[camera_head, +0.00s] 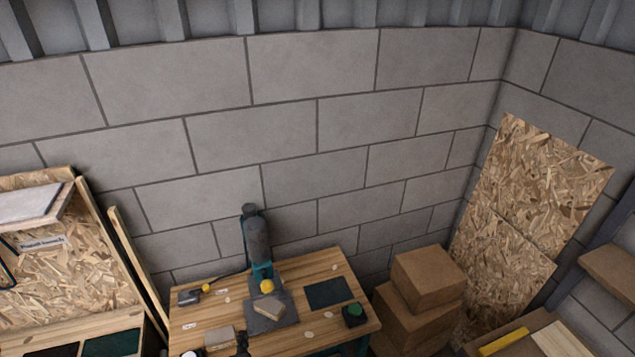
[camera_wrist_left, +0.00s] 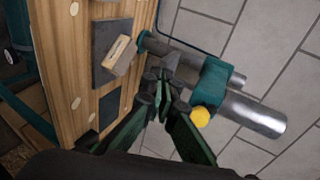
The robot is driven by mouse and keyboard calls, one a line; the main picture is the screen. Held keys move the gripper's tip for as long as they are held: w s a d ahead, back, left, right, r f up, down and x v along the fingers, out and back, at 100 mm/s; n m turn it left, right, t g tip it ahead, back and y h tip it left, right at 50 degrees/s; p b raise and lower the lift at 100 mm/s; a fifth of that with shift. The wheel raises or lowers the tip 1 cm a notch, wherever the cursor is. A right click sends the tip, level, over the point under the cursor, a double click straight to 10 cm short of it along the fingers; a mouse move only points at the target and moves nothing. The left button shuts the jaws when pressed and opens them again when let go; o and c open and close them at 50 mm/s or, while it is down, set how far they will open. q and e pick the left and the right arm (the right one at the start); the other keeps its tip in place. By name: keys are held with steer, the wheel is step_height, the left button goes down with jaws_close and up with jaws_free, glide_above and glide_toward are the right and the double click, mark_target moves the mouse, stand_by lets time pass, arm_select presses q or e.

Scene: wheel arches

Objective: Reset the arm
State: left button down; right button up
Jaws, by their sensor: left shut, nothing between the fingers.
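My left gripper (camera_head: 243,340) shows as a small dark shape at the bottom edge of the head view, over the front of the wooden workbench (camera_head: 205,316). In the left wrist view the left gripper (camera_wrist_left: 164,78) is shut and empty. Its dark green fingers appear close to the teal and grey machine (camera_head: 257,240) that stands at the back of the bench; whether they touch cannot be told. The machine (camera_wrist_left: 208,85) has a yellow knob. Most of my left arm is hidden, and my right gripper is not in view.
A light block (camera_head: 268,307) lies on a grey pad by the machine. A dark mat (camera_head: 327,293) and a black and green item (camera_head: 354,314) sit on the right of the bench. Cardboard boxes (camera_head: 428,277) stand right of the bench; a block wall (camera_head: 315,85) rises behind.

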arm_select(q)
steer(key=s+a+f+n+g, duration=0.5)
steer(key=s+a+f+n, duration=0.2)
steer(key=s+a+n, duration=0.3)
steer(key=s+a+f+n+g+h, duration=0.25)
steer(key=s+n+g, duration=0.2)
steer(key=s, duration=0.95)
step_height(320, 180, down, 39)
steer(key=s+d+b, duration=0.1)
steer(key=s+b, duration=0.2)
steer(key=b, duration=0.5)
steer(key=s+f+g+b, duration=0.2)
steer(key=s+f+b, duration=0.3)
steer(key=s+f, duration=1.4)
step_height(320, 180, down, 3)
steer(key=shift+f+m, duration=0.1)
steer(key=shift+m, duration=0.25)
